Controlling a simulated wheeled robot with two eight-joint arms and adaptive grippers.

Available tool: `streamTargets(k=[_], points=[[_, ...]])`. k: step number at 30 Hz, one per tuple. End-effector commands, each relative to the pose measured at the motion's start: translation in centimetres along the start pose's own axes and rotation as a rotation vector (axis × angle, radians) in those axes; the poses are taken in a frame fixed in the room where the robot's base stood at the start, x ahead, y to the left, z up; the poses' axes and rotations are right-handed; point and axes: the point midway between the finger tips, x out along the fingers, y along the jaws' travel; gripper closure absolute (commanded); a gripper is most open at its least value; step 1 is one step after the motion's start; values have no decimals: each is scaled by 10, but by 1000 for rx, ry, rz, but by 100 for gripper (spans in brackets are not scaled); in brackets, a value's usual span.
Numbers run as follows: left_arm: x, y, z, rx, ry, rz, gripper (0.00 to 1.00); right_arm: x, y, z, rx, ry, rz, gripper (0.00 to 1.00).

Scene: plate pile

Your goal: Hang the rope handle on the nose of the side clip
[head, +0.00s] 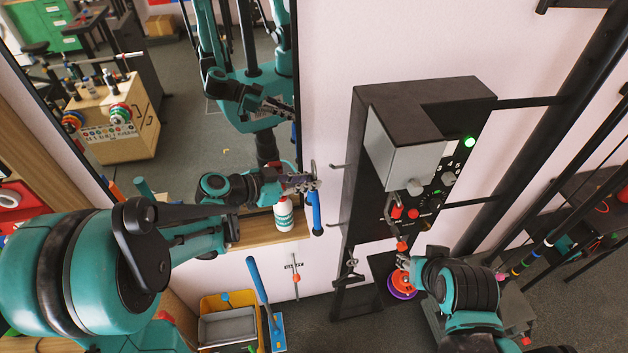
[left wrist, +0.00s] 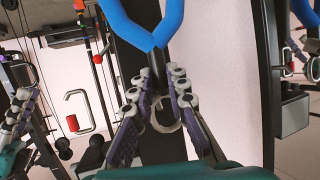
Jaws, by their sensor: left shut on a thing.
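My left gripper (head: 304,183) is shut on the ring end of the blue rope handle (head: 316,212), in front of the wall beside the mirror. In the left wrist view the left fingers (left wrist: 168,108) close around its dark neck and metal ring, and the blue rope (left wrist: 150,28) forks away from them. A pale hooked clip (left wrist: 68,97) with red parts shows apart from the handle at left; I cannot tell if it is the side clip. My right gripper (head: 406,263) is beside a red fitting under the machine; its jaws are unclear.
A white bottle (head: 283,214) stands on a wooden ledge behind the left gripper. A yellow bin (head: 212,303) is below.

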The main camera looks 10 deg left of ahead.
Motion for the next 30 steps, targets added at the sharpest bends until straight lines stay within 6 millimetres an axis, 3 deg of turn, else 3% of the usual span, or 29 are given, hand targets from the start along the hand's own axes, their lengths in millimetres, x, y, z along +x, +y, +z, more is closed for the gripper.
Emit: streamTargets(k=[15, 30], points=[[-6, -2, 3, 0, 1, 0, 100, 1, 0, 1, 0, 0, 0, 60], [-33, -15, 32, 0, 0, -3, 100, 16, 0, 11, 0, 0, 0, 60]])
